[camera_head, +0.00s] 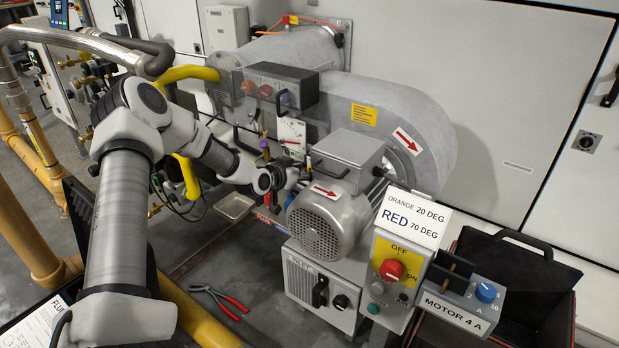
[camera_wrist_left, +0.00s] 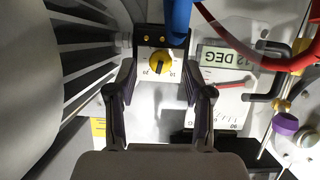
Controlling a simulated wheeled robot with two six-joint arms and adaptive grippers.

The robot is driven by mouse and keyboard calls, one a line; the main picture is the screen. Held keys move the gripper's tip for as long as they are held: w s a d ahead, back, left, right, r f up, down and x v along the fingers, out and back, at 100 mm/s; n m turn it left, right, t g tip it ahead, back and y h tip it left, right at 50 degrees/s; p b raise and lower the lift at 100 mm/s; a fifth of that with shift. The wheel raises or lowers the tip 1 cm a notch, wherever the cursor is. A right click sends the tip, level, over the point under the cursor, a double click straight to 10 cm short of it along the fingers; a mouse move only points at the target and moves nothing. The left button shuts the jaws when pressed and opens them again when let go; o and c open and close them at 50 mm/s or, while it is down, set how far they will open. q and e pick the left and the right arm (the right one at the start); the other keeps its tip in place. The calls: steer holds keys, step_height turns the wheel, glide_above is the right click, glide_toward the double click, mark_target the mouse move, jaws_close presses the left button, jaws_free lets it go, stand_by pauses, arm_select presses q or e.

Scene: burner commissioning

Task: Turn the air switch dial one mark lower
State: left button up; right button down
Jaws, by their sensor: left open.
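The air switch dial, a yellow round knob (camera_wrist_left: 160,63) with a dark pointer bar, sits on a white face in a dark housing in the left wrist view. The printed marks 20 and 10 show below it, left and right. My left gripper (camera_wrist_left: 158,82) is open, with one finger on each side of the dial's face; whether the fingers touch it I cannot tell. In the head view my left gripper (camera_head: 288,182) is beside the grey motor (camera_head: 325,215), and the dial is hidden there. My right gripper is not in view.
A 12 DEG display (camera_wrist_left: 228,58) and a red-pointer scale (camera_wrist_left: 218,88) lie close right of the dial. Blue (camera_wrist_left: 178,15) and red (camera_wrist_left: 230,40) lines pass near. A purple knob (camera_wrist_left: 285,124) stands at right. Red pliers (camera_head: 222,300) lie on the floor.

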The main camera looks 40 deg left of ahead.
arm_select(q)
steer(key=shift+x, duration=1.05)
steer(key=shift+r, duration=0.1)
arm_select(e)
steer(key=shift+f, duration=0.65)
arm_select(q)
steer(key=shift+c, duration=0.3)
jaws_close()
steer(key=n+h+b, duration=0.1)
steer(key=b, duration=0.1)
steer(key=shift+a+b, duration=0.1)
steer(key=shift+b, duration=0.2)
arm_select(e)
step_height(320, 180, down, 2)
